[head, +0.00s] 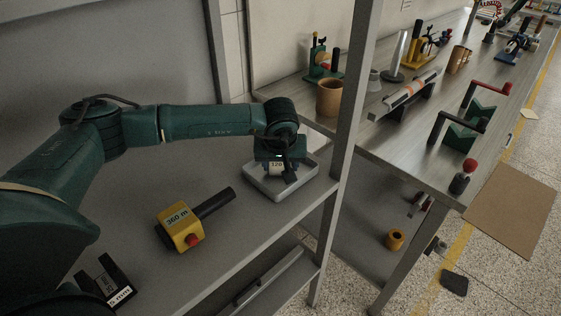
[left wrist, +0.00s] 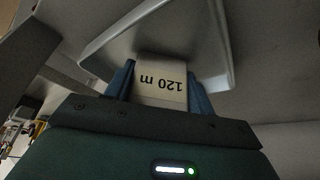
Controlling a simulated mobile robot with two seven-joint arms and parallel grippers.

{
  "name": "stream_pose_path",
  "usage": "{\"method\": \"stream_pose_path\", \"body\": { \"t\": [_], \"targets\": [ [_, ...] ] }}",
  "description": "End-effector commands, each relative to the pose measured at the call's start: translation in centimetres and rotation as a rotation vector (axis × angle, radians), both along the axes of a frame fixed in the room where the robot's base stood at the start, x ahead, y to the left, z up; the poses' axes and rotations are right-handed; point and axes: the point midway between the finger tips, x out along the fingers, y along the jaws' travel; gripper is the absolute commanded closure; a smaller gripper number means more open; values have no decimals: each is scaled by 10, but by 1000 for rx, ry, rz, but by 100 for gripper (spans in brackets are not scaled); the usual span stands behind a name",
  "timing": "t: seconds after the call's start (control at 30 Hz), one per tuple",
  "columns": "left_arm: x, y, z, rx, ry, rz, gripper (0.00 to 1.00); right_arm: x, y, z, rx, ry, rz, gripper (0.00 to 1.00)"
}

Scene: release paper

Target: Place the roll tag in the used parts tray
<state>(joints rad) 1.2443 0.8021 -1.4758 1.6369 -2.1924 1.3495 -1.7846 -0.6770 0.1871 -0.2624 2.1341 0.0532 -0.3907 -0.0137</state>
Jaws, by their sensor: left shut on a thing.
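The roll tag (left wrist: 161,84) is a cream label reading "120 m". It also shows small in the head view (head: 277,169). My left gripper (head: 284,174) is shut on it and holds it over the used parts tray. In the left wrist view, the tag sits between the blue fingers of the left gripper (left wrist: 160,82). The tray (head: 256,187) is a shallow grey tray on the shelf near the post; its rim shows in the left wrist view (left wrist: 231,62). I cannot tell whether the tag touches the tray floor. My right gripper is not in view.
A yellow "360 m" block (head: 179,226) with a red button and dark handle lies left of the tray. A dark "5 mm" piece (head: 105,283) lies near the front left. A grey post (head: 353,90) stands right of the tray. Bare shelf surrounds these things.

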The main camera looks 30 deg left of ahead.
Motion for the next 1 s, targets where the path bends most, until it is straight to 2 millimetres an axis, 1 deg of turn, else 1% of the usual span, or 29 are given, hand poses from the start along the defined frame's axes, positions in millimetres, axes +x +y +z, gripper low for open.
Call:
{"method": "stream_pose_path", "body": {
  "t": [0.17, 0.27, 0.3, 0.57, 0.83, 0.87, 0.93, 1.0],
  "targets": [
    [1, 0, 1, 0, -2, 0, 68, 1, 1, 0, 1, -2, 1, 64],
    [0, 0, -2, 0, -1, 0, 68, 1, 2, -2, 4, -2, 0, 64],
    [0, 0, -3, 0, -1, 0, 45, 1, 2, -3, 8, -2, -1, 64],
    [0, 0, -1, 0, -1, 0, 24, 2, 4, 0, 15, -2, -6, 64],
    [0, 0, 1, 0, -1, 0, 24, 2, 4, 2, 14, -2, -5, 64],
    [0, 0, 3, 0, -1, 0, 24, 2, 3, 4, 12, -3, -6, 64],
    [-2, -1, 8, 0, -2, 0, 24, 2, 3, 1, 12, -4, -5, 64],
    [-5, -3, 18, -1, -4, -1, 24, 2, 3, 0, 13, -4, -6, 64]
  ]
}}
